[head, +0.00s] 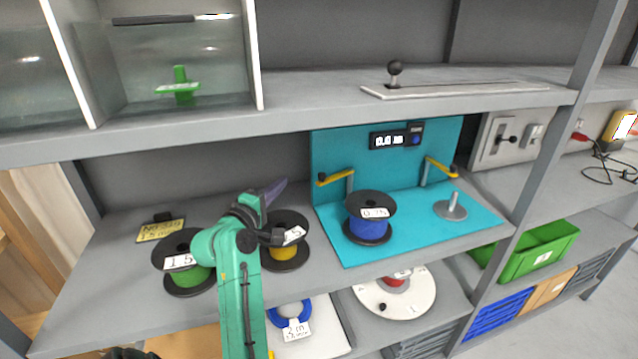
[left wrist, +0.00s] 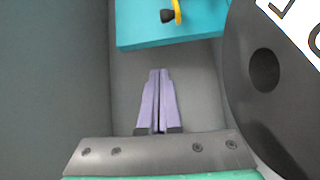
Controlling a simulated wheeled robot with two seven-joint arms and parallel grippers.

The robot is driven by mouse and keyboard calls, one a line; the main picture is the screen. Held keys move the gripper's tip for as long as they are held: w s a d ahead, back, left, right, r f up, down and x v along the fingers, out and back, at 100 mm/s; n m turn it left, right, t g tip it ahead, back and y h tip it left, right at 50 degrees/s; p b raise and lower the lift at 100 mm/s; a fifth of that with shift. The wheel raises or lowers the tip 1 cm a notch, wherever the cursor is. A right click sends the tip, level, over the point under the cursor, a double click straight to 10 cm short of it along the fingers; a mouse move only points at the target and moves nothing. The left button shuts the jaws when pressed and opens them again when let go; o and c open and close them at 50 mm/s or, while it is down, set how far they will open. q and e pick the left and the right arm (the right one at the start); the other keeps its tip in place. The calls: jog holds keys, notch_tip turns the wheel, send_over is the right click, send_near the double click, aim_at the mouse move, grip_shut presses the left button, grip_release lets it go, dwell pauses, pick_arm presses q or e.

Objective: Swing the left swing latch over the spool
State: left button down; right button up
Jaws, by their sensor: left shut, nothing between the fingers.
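The left swing latch (head: 335,178) is a yellow arm with a dark knob on a grey post, at the left of the teal station (head: 405,242). Its arm points left, clear of the blue spool (head: 368,230), which stands upright just in front of it with black flanges and a white label. In the left wrist view, part of the latch (left wrist: 177,12) shows at the top edge. My left gripper (head: 273,191) is shut and empty, left of the latch and apart from it. Its purple fingers (left wrist: 160,74) lie together in the left wrist view. My right gripper is not in view.
A yellow spool (head: 284,252) and a green spool (head: 186,277) stand on the shelf near my left arm. A second yellow latch (head: 440,168) and an empty spindle (head: 452,208) are on the station's right. The upper shelf edge (head: 300,120) hangs above.

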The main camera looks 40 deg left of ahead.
pick_arm(q)
jog(key=shift+f+b, duration=0.3)
jog(key=shift+f, duration=0.3)
jog(key=shift+w, duration=0.15)
jog(key=w+p, duration=0.1)
jog(key=w, duration=0.2)
jog(key=w+d+p, duration=0.1)
jog(key=w+p, duration=0.1)
jog(key=w, duration=0.1)
jog(key=w+p, duration=0.2)
jog(key=w, duration=0.1)
jog(key=shift+w+d+f, duration=0.1)
jog(key=shift+w+d, duration=0.05)
jog(key=shift+w, duration=0.15)
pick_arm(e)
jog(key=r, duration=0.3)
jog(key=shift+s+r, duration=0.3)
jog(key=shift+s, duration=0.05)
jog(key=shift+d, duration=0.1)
